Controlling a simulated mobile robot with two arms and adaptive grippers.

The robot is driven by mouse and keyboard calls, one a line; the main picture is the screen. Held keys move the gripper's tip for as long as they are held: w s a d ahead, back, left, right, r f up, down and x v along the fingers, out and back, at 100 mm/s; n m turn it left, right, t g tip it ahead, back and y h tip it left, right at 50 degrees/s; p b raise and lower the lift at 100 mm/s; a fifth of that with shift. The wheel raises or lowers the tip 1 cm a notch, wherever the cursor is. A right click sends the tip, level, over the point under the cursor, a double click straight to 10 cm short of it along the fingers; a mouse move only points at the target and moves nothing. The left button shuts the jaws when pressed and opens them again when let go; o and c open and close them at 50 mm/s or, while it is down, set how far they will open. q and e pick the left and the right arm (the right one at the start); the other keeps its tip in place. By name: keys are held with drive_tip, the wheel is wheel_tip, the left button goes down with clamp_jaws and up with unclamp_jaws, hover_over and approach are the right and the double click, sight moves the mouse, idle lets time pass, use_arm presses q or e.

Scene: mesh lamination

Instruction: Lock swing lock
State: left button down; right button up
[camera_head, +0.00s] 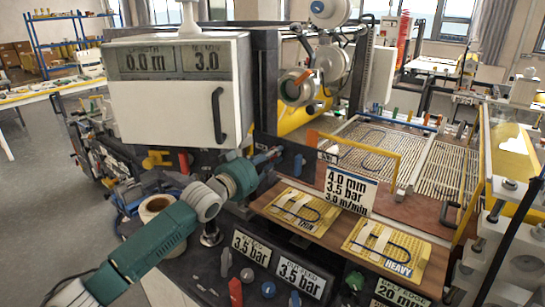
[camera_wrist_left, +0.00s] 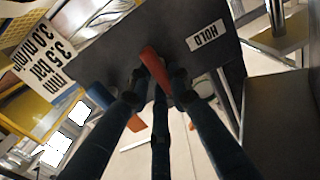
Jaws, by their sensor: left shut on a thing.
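In the head view, my left gripper (camera_head: 278,157) reaches in from the left, against the dark front of the machine, left of the sign reading 4.0 mm, 3.5 bar, 3.0 m/min (camera_head: 350,190). The lever is hidden there by my gripper and arm. My right gripper is not in view.
A white display box (camera_head: 180,90) stands above my left arm. A wooden ledge (camera_head: 322,228) with THIN and HEAVY samples lies to the right. Several coloured knobs and 3.5 bar signs (camera_head: 301,275) line the front below. A yellow frame (camera_head: 398,165) stands behind the sign.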

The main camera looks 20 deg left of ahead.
use_arm(q)
drive_tip(key=c, duration=1.6)
unclamp_jaws()
drive_tip(key=shift+o, duration=0.2)
drive_tip(key=v, duration=1.2)
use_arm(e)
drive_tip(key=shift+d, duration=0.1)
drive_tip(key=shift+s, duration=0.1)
